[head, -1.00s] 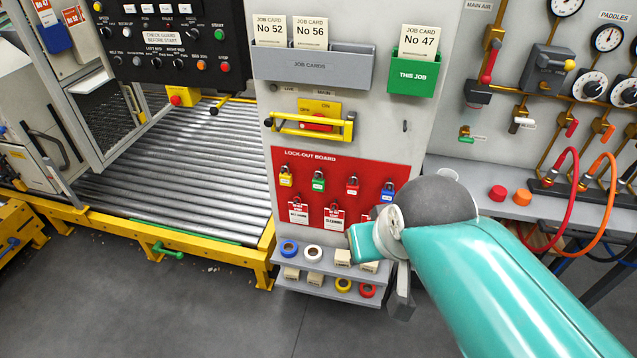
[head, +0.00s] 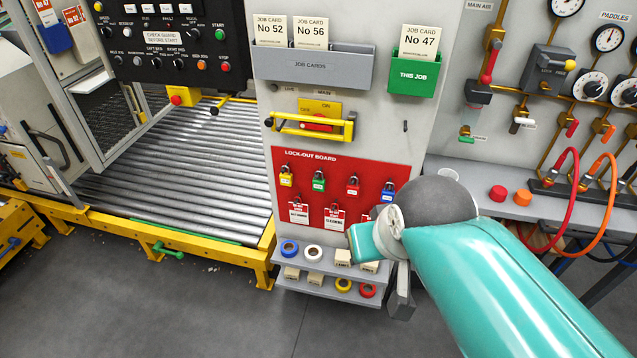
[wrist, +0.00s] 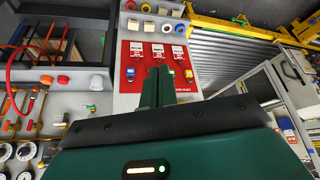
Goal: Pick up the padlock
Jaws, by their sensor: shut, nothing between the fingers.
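Several padlocks hang on the red lock-out board (head: 330,158) in the head view: yellow (head: 286,179), green (head: 319,183), red (head: 353,188) and blue (head: 388,193). The wrist view shows the board upside down, with the blue padlock (wrist: 130,73) left of my fingers and the yellow padlock (wrist: 189,74) to their right. My gripper (wrist: 159,72) is shut and empty, pointing at the board between them. Its fingers hide part of the padlock row, including the red one. In the head view my arm covers the board's lower right corner.
Red-and-white tags (head: 334,216) hang below the padlocks. A shelf (head: 328,268) with tape rolls and small boxes stands out under the board. A yellow-framed isolator handle (head: 315,124) projects above it. A side bench (head: 515,208) with hoses lies to the right.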

